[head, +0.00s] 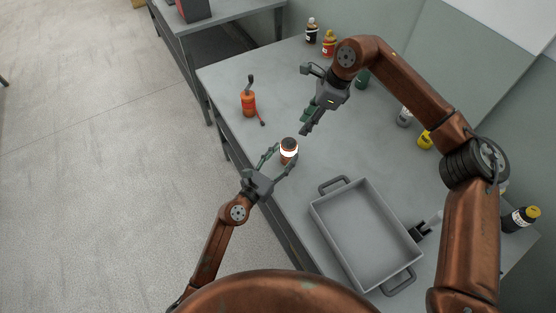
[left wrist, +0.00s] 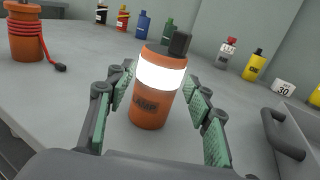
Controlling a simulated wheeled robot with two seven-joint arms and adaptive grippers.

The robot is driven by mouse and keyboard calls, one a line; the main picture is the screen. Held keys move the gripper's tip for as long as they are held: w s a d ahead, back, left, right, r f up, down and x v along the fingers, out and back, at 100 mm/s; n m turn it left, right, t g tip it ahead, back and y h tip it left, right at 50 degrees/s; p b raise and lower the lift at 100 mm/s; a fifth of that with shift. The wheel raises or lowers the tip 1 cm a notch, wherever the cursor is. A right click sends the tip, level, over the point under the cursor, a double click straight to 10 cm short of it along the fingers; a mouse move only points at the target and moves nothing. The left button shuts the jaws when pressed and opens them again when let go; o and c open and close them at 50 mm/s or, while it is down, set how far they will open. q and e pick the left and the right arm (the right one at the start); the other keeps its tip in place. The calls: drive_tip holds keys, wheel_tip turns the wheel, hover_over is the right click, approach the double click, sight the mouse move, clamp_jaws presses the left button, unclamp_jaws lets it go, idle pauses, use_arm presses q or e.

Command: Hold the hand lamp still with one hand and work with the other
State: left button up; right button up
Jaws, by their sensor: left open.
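The hand lamp (head: 289,145) is an orange cylinder with a glowing white band and a dark top. It stands upright on the grey table near its left edge. In the left wrist view the lamp (left wrist: 158,88) stands between the fingers of my left gripper (left wrist: 158,122), with a gap visible on both sides. In the head view my left gripper (head: 280,163) is open around the lamp's near side. My right gripper (head: 306,128) is above the table just beyond the lamp, pointing down towards it. Its fingers overlap from this angle, so its opening is unclear.
A grey tray (head: 316,208) with handles lies to the lamp's lower right. An orange container with a red cord (head: 249,103) stands farther up the table. Several bottles line the back, including a red-and-yellow one (head: 329,44) and a black one (head: 519,219).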

use_arm(q)
drive_tip(key=x, duration=0.9)
clamp_jaws()
use_arm(e)
drive_tip(key=shift+c, duration=0.3)
drive_tip(key=shift+s+d+f, duration=0.1)
drive_tip(key=shift+s+f, duration=0.2)
drive_tip(key=c, duration=0.3)
drive_tip(key=s+f+m+t, duration=0.1)
drive_tip(key=s, duration=0.1)
drive_tip(key=s+d+f+m+t, duration=0.1)
drive_tip(key=m, duration=0.1)
drive_tip(key=s+f+m+t, duration=0.1)
drive_tip(key=s+m, duration=0.1)
drive_tip(key=shift+s+d+f, duration=0.2)
drive_tip(key=shift+s+d, duration=0.15)
drive_tip(key=shift+d, duration=0.05)
clamp_jaws()
drive_tip(key=s+d+r+m+t, duration=0.1)
drive_tip(key=s+m+t, duration=0.3)
drive_tip(key=s+m, duration=0.2)
drive_tip(key=shift+s+d+r+t+y, duration=0.25)
drive_tip(key=shift+s+r+t+y, duration=0.05)
drive_tip(key=shift+r, duration=0.05)
